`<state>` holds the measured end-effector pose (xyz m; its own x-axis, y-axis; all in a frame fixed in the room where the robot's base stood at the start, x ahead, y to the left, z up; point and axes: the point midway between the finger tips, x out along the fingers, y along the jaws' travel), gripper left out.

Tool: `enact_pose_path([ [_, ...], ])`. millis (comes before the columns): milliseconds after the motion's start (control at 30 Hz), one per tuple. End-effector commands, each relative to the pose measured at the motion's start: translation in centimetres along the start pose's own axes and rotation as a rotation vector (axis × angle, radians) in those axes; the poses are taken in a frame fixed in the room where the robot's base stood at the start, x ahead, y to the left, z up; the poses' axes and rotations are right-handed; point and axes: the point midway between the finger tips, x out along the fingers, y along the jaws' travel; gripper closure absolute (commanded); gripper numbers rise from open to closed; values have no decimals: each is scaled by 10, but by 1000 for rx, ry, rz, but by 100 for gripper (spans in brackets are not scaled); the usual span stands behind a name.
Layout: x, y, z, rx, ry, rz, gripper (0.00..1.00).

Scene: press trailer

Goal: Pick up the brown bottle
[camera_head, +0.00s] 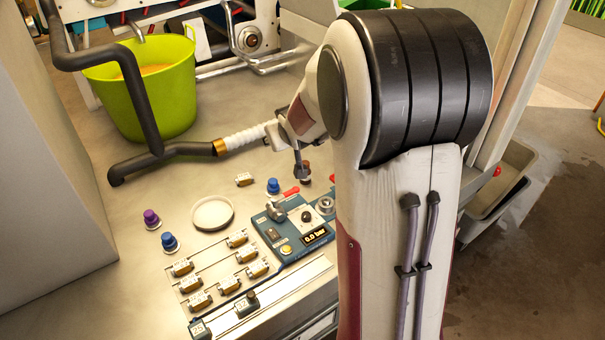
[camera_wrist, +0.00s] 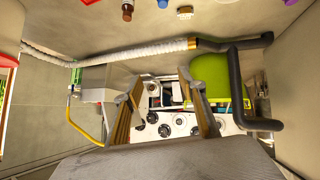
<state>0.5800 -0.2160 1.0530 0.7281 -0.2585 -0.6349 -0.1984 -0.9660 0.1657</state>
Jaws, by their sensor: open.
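The brown bottle (camera_head: 305,173) is small and stands on the light counter, just right of a blue-capped bottle (camera_head: 273,186). My arm hides part of the area around it. In the wrist view the brown bottle (camera_wrist: 127,9) is at the top edge, partly cut off, outside the space between my fingers. My gripper (camera_wrist: 160,85) is open and empty, its two fingers spread apart. In the head view my gripper (camera_head: 287,142) is small and partly hidden behind my arm, close to the bottle; the exact gap cannot be told.
A red-handled part (camera_head: 290,192) lies close to the bottle. A blue control box (camera_head: 293,228), a round white dish (camera_head: 212,213) and several small metal blocks are nearer. A dark pipe with a white hose (camera_head: 250,136) and a green bucket (camera_head: 165,95) stand behind. A purple-capped bottle (camera_head: 151,219) is left.

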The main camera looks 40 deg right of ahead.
Motion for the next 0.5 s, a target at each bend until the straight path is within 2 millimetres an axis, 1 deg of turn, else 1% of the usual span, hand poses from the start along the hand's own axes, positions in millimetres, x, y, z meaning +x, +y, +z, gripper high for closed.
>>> enact_pose_path([
  [33, 12, 5, 2, 2, 5, 1, 59],
  [100, 26, 10, 4, 3, 17, 1, 59],
  [367, 76, 30, 14, 9, 68, -6, 59],
  [500, 102, 40, 24, 15, 94, -14, 59],
])
